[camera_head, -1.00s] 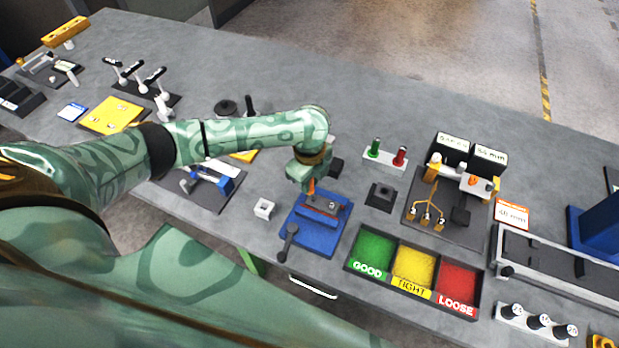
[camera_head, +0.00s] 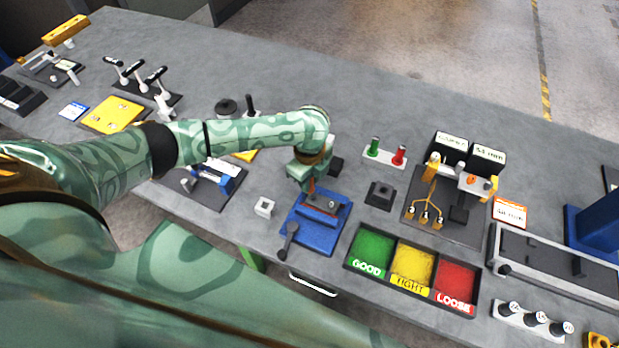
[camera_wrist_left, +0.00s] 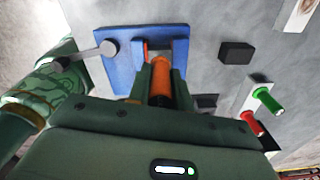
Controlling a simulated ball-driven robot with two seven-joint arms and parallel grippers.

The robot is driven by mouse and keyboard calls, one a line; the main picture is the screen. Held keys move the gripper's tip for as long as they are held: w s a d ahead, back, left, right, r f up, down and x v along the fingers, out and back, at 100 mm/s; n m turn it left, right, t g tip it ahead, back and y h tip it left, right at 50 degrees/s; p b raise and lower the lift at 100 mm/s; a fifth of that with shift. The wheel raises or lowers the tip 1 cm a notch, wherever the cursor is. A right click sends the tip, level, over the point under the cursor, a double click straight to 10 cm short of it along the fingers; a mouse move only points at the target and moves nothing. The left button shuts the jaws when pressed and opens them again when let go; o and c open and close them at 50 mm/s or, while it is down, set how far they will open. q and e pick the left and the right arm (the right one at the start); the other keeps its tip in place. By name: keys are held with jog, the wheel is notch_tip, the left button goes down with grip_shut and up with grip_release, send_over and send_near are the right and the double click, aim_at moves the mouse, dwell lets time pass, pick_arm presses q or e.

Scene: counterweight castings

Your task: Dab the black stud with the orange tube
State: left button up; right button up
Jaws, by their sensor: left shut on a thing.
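My left gripper (camera_head: 310,182) is shut on the orange tube (camera_wrist_left: 160,72), which shows between the fingers in the left wrist view. The fixture's blue plate also shows beyond the fingers in the left wrist view (camera_wrist_left: 118,62). I cannot pick out the black stud for sure; the gripper and tube cover part of the fixture. I cannot tell whether the tube touches anything. My right gripper is in neither view.
A grey lever (camera_head: 289,238) stands at the fixture's near left. A small pale block (camera_head: 264,207) is left of it and a dark square block (camera_head: 380,194) right. The GOOD, TIGHT and LOOSE tray (camera_head: 350,262) lies at the near right. Green and red pegs (camera_head: 399,155) stand behind.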

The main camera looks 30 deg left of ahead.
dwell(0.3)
pick_arm(q)
jog(key=shift+r+p, duration=0.1)
jog(key=shift+p, duration=0.35)
dwell(0.3)
jog(key=shift+p, duration=0.5)
jog(key=shift+f+b, duration=0.5)
jog(key=shift+f, duration=0.4)
dwell(0.8)
jog(key=shift+s+f+p, duration=0.1)
jog(key=shift+p, duration=0.25)
dwell(1.6)
